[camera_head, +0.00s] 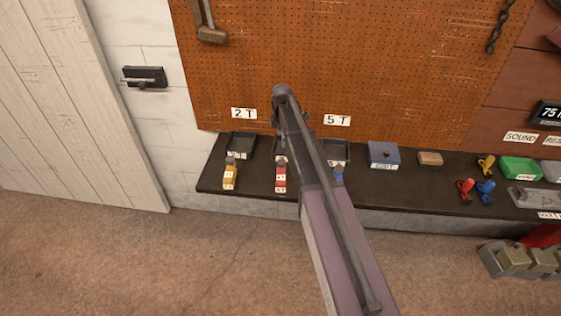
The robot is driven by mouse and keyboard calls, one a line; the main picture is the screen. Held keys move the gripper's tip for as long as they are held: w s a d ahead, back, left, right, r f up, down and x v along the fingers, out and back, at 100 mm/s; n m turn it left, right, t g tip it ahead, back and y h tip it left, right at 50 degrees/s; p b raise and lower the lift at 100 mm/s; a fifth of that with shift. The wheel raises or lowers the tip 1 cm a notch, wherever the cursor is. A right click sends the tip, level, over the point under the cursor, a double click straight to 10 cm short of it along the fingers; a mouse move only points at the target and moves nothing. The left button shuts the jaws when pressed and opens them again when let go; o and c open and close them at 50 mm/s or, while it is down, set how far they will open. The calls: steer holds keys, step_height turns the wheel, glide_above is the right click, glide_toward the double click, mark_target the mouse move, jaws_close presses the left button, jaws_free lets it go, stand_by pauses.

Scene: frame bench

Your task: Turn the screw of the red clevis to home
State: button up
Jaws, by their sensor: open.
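The red clevis (465,187) appears to be the small red fitting on the dark bench at the right, left of a similar blue one. It is too small to tell how its screw is turned. My arm reaches up from the bottom across the middle of the view, well to the left of the red clevis. I cannot make out my gripper's jaws anywhere in this view.
A blue clevis (486,190) and a yellow one (486,165) stand close to the red clevis. A green tray (520,169), a blue box (384,155) and a wooden block (430,158) are nearby. Yellow (230,177) and red (280,178) labelled blocks stand left.

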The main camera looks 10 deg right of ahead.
mark_target(281, 161)
steer(key=shift+w+n, duration=0.3)
steer(key=shift+w, duration=0.05)
steer(key=shift+f, duration=0.15)
step_height(281, 161, down, 13)
steer(key=b, duration=1.3)
steer(key=shift+f+b, duration=0.2)
steer(key=shift+b, duration=0.2)
steer(key=c, duration=1.2)
